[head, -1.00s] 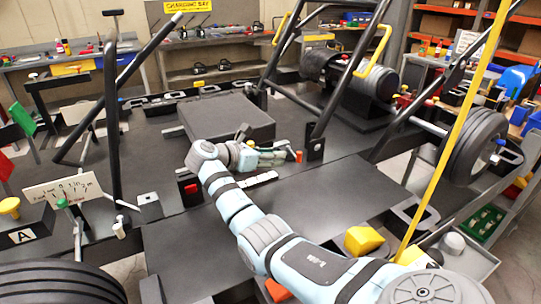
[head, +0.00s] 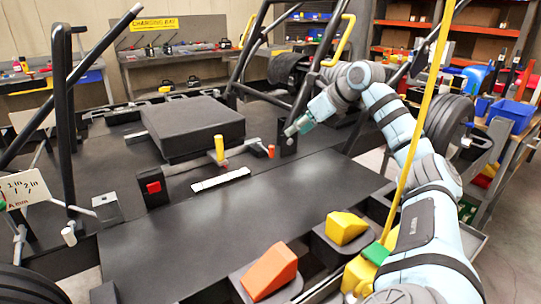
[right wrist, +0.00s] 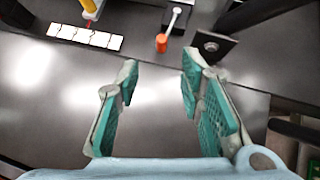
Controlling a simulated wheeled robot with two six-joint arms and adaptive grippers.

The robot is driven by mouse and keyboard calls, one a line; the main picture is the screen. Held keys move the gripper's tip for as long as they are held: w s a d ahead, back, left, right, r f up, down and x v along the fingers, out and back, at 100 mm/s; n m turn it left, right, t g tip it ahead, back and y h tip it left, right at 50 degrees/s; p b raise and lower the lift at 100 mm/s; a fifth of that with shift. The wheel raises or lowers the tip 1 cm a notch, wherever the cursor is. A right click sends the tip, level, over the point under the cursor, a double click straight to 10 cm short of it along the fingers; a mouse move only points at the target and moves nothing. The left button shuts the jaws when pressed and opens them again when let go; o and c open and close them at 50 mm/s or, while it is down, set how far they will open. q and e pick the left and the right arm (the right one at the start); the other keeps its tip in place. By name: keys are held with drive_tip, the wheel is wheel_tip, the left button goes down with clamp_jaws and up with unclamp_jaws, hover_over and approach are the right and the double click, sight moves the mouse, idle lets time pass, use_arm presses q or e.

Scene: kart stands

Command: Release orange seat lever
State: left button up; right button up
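The orange lever end (head: 271,151) stands on the dark deck in front of the black seat pad (head: 195,128), with a thin rod running to it. In the right wrist view the orange end (right wrist: 162,43) is beyond the fingers, with its grey arm behind it. My right gripper (head: 292,131) is raised to the right of the lever, apart from it. In the right wrist view its teal-padded fingers (right wrist: 157,85) are spread, with nothing between them. My left gripper is not in view.
A yellow-topped handle (head: 220,149) stands left of the lever, behind a white marked strip (head: 220,180). A red button box (head: 154,187) sits further left. A black upright bracket (head: 288,139) is close to my right gripper.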

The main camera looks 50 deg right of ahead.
drive_tip(key=p, duration=0.7)
approach(273, 147)
drive_tip(key=w, duration=0.2)
drive_tip(key=x, duration=0.6)
drive_tip(key=s+x, duration=0.1)
drive_tip(key=x, duration=0.2)
drive_tip(key=shift+d+f, duration=0.1)
drive_tip(key=shift+f, duration=0.3)
drive_tip(key=shift+w+f, duration=0.25)
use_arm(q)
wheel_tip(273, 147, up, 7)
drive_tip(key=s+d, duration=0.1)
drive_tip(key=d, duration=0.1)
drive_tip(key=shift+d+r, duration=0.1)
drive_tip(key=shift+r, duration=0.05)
use_arm(e)
drive_tip(key=shift+s, duration=0.1)
clamp_jaws()
